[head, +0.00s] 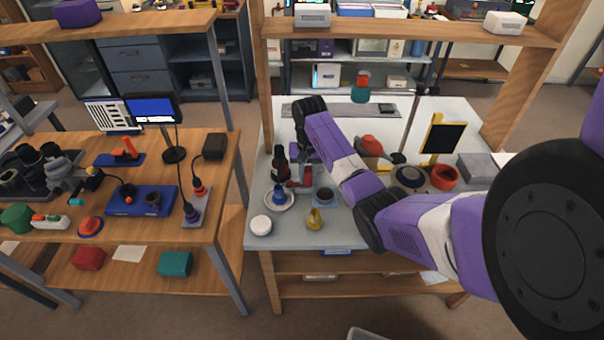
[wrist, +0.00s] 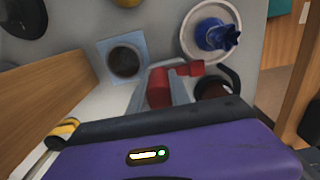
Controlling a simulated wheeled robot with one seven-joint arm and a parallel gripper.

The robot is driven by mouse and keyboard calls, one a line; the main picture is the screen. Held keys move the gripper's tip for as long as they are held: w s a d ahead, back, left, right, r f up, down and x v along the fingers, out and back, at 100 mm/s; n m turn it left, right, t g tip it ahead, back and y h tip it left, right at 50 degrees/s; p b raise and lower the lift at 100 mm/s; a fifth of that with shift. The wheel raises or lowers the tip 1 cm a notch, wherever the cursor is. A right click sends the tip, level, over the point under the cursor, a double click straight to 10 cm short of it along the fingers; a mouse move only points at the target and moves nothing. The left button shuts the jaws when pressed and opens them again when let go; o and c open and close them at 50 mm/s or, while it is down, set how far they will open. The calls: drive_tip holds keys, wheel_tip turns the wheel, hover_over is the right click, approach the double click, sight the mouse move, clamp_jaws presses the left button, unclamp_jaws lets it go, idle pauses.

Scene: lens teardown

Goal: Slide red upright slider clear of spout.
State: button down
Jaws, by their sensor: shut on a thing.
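The red slider (wrist: 159,88) stands between the two fingers of my gripper (wrist: 161,92) in the wrist view, and a red arm from it reaches right toward a dark rounded part. In the head view the red slider (head: 306,174) shows small beside my gripper (head: 298,182), partly hidden by it. My gripper is shut on the slider. A dark upright part (head: 280,160) stands just left of it, and its dark rounded end (wrist: 214,88) shows in the wrist view. I cannot tell clearly which part is the spout, or whether the slider touches it.
A blue part (head: 279,193) sits on a white dish (head: 268,204) close in front. A dark cup (head: 324,194) on a pale blue square and a yellow flask (head: 314,218) are nearby. A white round jar (head: 261,225) stands near the table's front left.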

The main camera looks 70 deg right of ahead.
drive_tip(key=c, duration=1.2)
unclamp_jaws()
drive_tip(key=shift+r+b, duration=0.35)
drive_tip(key=shift+r, duration=3.6)
